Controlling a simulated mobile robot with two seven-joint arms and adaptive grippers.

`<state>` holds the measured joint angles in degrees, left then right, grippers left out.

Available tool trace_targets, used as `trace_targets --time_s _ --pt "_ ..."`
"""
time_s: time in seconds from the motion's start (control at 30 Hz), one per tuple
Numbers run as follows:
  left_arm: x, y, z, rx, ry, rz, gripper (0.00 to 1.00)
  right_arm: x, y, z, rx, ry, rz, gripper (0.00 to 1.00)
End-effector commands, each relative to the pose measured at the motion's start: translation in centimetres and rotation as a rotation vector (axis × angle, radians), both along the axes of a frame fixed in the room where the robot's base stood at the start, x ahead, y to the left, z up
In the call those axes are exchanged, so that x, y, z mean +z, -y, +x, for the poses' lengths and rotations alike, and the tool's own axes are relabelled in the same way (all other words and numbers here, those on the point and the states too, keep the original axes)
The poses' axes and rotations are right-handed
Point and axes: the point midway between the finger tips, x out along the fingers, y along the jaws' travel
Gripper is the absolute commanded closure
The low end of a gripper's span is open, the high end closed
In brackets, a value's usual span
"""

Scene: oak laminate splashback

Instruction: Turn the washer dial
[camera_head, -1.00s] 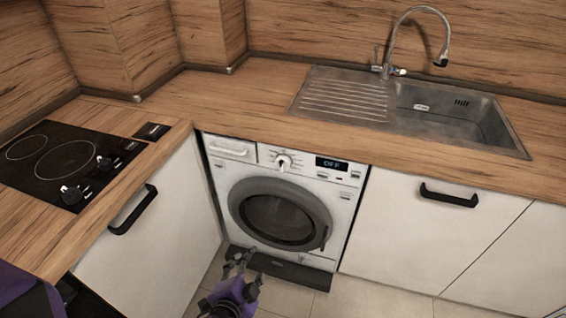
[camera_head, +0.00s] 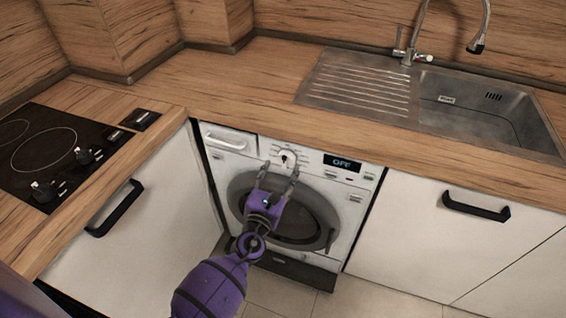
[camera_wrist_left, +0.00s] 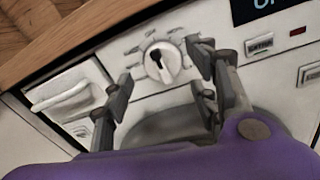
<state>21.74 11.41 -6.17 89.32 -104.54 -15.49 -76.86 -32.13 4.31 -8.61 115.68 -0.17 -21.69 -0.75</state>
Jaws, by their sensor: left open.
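The washer (camera_head: 345,200) is white with a round dark door, built in under the wooden counter. Its white round dial (camera_head: 287,157) sits on the top panel, left of the display, which reads OFF. In the left wrist view the dial (camera_wrist_left: 163,62) shows a dark mark on its face and printed marks around it. My left gripper (camera_head: 279,172) is open and empty just below and in front of the dial. In the left wrist view its fingers (camera_wrist_left: 160,84) are spread to either side of the dial, with no clear contact. My right gripper is not in view.
The detergent drawer (camera_head: 228,140) is left of the dial. The wooden counter edge (camera_head: 300,130) overhangs the panel. A cabinet with a black handle (camera_head: 116,208) stands close on the left, another handle (camera_head: 476,206) on the right. A hob (camera_head: 60,150) and sink (camera_head: 470,115) are above.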

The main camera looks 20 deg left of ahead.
Motion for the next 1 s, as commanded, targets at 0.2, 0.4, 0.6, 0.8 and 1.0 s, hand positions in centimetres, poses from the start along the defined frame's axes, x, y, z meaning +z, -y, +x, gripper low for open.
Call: trace_targets --time_s 0.2,0.4,0.6,0.8,1.0 --pt "-0.1 -0.1 3.2 0.001 -0.001 -0.001 0.46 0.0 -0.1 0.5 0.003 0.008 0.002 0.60" --pt "-0.1 -0.2 4.2 0.001 -0.001 -0.002 0.46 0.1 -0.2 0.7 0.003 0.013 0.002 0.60" --pt "-0.1 -0.2 4.2 0.001 -0.001 -0.002 0.46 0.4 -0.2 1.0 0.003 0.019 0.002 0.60" --pt "0.0 -0.2 4.2 0.002 0.000 -0.003 0.71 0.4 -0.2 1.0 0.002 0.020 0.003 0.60" --pt "0.0 -0.3 4.2 0.003 0.001 -0.002 0.89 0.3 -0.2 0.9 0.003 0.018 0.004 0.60"
